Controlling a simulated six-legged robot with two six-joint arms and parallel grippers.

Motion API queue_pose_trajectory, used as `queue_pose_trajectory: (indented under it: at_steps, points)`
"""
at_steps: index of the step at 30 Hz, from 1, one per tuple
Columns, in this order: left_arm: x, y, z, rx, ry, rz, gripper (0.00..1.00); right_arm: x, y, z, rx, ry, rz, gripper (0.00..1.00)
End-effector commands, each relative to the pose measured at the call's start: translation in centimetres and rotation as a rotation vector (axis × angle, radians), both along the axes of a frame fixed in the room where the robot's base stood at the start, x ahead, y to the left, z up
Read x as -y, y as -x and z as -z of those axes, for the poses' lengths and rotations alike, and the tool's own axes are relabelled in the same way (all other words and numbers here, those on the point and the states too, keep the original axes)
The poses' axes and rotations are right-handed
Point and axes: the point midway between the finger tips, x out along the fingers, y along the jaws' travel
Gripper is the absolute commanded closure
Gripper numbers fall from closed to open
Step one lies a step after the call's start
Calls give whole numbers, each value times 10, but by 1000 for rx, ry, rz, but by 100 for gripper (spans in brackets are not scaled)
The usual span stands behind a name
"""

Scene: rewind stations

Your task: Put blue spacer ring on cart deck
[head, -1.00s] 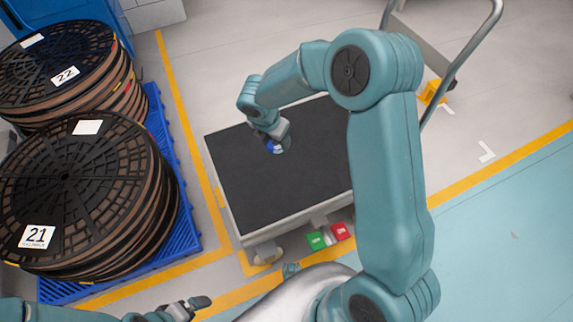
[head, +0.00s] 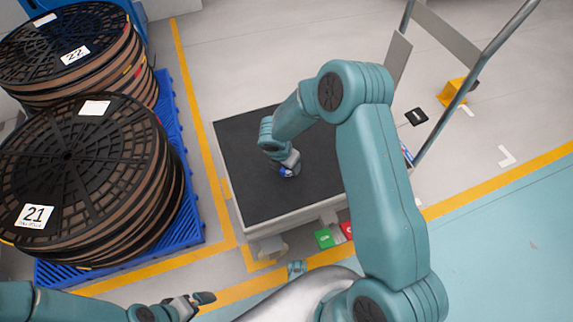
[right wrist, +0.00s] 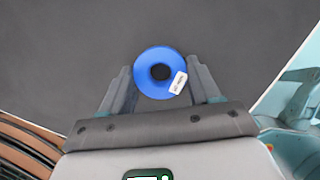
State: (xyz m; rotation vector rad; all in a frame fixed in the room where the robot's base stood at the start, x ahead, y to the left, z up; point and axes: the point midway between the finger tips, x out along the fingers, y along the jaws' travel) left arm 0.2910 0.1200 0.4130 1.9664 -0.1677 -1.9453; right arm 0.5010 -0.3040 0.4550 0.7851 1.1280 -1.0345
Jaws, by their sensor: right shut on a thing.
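The blue spacer ring (right wrist: 148,84) shows in the right wrist view with a dark centre hole and a white label. My right gripper (right wrist: 161,88) is shut on it, one finger on each side. In the head view the ring (head: 287,171) is a small blue patch under my right gripper (head: 290,166), over the dark cart deck (head: 245,150). I cannot tell whether the ring touches the deck. My left gripper (head: 203,300) is at the bottom of the head view, away from the cart; its jaw opening is unclear.
Big black reels (head: 75,165) stand on a blue pallet (head: 185,210) left of the cart. The cart's handle (head: 480,65) rises at the right. The rest of the deck is clear.

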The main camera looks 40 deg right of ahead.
Motion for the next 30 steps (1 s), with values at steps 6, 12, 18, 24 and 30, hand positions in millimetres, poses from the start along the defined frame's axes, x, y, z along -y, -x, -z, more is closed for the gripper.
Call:
queue_pose_trajectory:
  at_steps: [6,12,18,24,30]
  points:
    - [0,0,1,0,0,0,0,0,0,0,1,0,0,68]
    - [0,0,1,0,0,0,0,0,0,1,1,0,0,13]
    - [0,0,1,0,0,0,0,0,0,1,1,0,0,13]
    - [0,0,-8,0,0,0,0,-3,0,-19,5,0,-3,13]
    - [0,0,-24,0,0,0,0,-15,4,-65,5,1,-2,13]
